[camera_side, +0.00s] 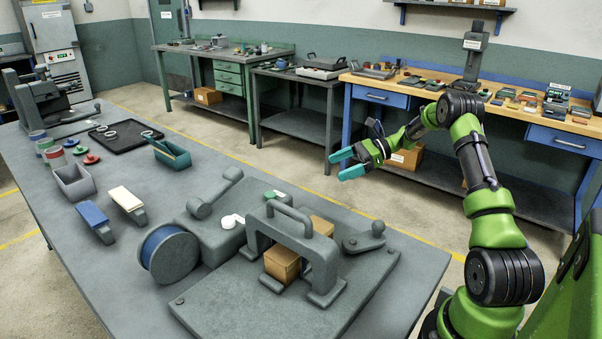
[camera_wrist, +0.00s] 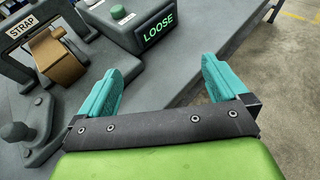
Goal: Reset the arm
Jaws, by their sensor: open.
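My gripper (camera_side: 343,164) is raised in the air beyond the far edge of the grey table in the side view, with its two teal fingers apart and nothing between them. My green and black arm (camera_side: 476,160) is bent, rising from the right and reaching left. In the wrist view the open fingers (camera_wrist: 165,80) frame a bit of table edge and floor. A grey frame with a handle (camera_side: 290,222) stands over a brown block (camera_side: 282,264) on a plate, apart from my gripper. A box with a lit green "LOOSE" sign (camera_wrist: 159,29) shows in the wrist view.
A blue spool (camera_side: 168,254), a grey lever (camera_side: 365,241), small bins and a black tray (camera_side: 125,136) are on the table. A "STRAP" label (camera_wrist: 23,27) shows in the wrist view. Workbenches (camera_side: 470,85) line the back wall. The space around my gripper is clear.

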